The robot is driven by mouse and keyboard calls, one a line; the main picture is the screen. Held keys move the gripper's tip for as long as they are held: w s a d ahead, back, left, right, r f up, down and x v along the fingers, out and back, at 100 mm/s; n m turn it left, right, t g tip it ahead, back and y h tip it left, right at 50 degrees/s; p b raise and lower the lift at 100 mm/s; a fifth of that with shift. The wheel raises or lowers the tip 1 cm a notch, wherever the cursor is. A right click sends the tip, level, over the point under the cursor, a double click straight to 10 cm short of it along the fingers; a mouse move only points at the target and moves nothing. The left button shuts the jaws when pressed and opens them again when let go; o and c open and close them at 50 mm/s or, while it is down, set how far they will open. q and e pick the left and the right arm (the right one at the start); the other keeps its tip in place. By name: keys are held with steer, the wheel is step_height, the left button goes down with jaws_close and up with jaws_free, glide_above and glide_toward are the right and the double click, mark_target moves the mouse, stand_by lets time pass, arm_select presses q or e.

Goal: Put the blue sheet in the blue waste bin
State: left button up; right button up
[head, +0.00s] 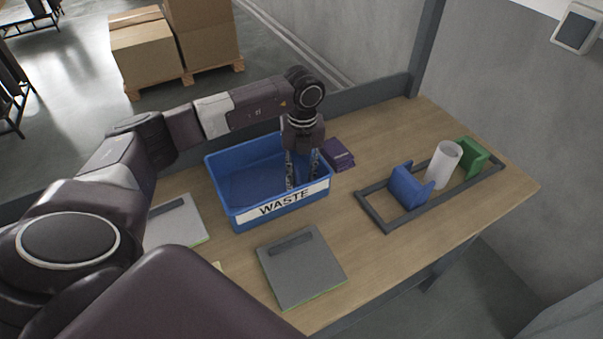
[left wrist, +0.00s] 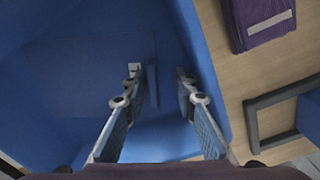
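The blue waste bin (head: 222,198) stands on the table with a white WASTE label on its front. My left gripper (head: 302,187) points down inside its right part. In the left wrist view the gripper (left wrist: 158,88) has its two fingers apart with a gap between them, and it looks empty. A flat, slightly darker blue rectangle (left wrist: 85,78) lies inside the bin, left of the fingers. It looks like the blue sheet, but blue on blue makes its outline hard to tell. My right gripper is not in view.
A purple book-like block (head: 339,154) lies right of the bin. A dark frame tray (head: 378,218) holds a blue holder (head: 408,188), a white cylinder (head: 443,165) and a green holder (head: 474,157). Grey flat pads lie in front (head: 300,268) and at left (head: 174,222).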

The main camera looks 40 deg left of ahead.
arm_select(q)
steer(key=shift+r, duration=0.25)
step_height(320, 180, up, 12)
steer(key=b, duration=0.2)
steer(key=shift+f, duration=0.1)
stand_by(0.4)
steer(key=shift+d+f, duration=0.1)
